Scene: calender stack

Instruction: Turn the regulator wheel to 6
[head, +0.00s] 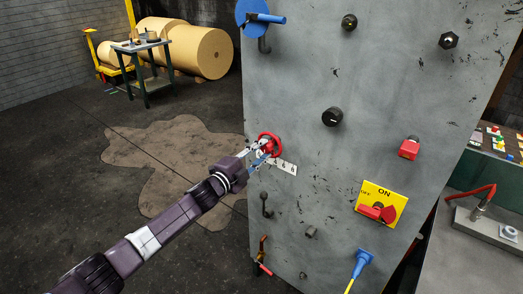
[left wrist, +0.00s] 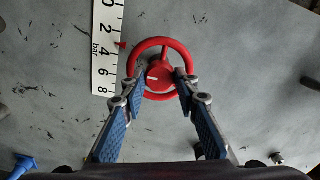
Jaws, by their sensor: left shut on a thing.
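The red regulator wheel (head: 269,143) is mounted on the grey panel (head: 300,80), near its left edge. It also shows in the left wrist view (left wrist: 163,42), with a white mark on its hub. A white scale strip (left wrist: 105,55) marked 0 to 8 bar stands beside the wheel. A small red pointer (left wrist: 122,44) by the strip appears close to the 4. My left gripper (head: 263,151) is shut on the wheel. In the left wrist view its fingers (left wrist: 157,88) grip the rim and hub area from both sides. My right gripper is not in view.
The panel also carries a blue valve (head: 254,17), black knobs (head: 332,116), a red switch (head: 409,148), a yellow ON/OFF switch plate (head: 381,204) and a blue plug (head: 362,262). The floor at left is open.

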